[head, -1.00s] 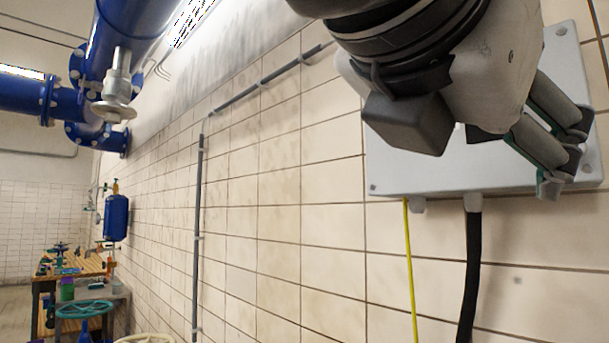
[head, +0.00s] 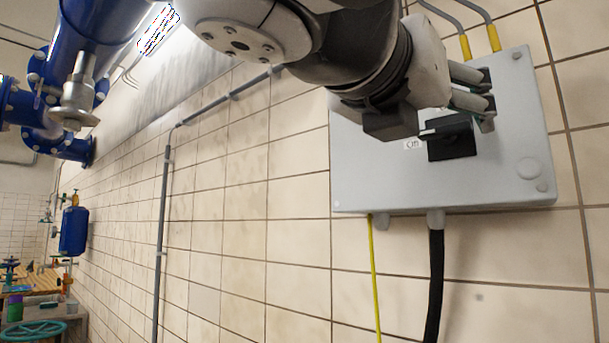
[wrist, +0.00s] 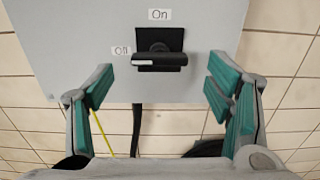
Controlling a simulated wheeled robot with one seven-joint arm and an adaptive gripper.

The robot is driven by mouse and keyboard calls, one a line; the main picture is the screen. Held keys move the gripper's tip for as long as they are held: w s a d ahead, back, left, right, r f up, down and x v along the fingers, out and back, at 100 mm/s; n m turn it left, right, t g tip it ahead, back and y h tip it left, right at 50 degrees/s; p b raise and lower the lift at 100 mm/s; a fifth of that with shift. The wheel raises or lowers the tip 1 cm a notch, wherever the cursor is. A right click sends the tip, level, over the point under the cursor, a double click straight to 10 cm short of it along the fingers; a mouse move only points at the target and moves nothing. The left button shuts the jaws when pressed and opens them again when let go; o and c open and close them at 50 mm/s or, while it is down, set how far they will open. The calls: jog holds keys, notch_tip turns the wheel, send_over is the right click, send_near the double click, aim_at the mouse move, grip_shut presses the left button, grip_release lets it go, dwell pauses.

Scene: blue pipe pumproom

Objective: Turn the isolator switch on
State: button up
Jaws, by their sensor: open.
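The isolator switch is a black rotary handle (wrist: 160,60) on a black square plate, on the front of a grey wall box (wrist: 75,50). In the wrist view the handle lies level, its white-marked end pointing left at the "Off" label (wrist: 121,50). The "On" label (wrist: 159,14) is above it. In the head view the switch (head: 450,138) shows just below my gripper (head: 488,98). My gripper (wrist: 161,90) is open and empty. In the wrist view its green-padded fingers stand to the left and right of the handle, a little lower, apart from it.
A yellow cable (head: 374,280) and a thick black cable (head: 435,285) hang from the box's lower edge. Grey conduits with yellow ends (head: 494,38) enter its top. Tiled wall surrounds it. Blue pipes (head: 90,35) and a workbench (head: 35,285) are far left.

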aim_at(442, 128)
jog(key=shift+x, duration=1.85)
jog(key=shift+c, duration=0.5)
jog(key=c, duration=1.1)
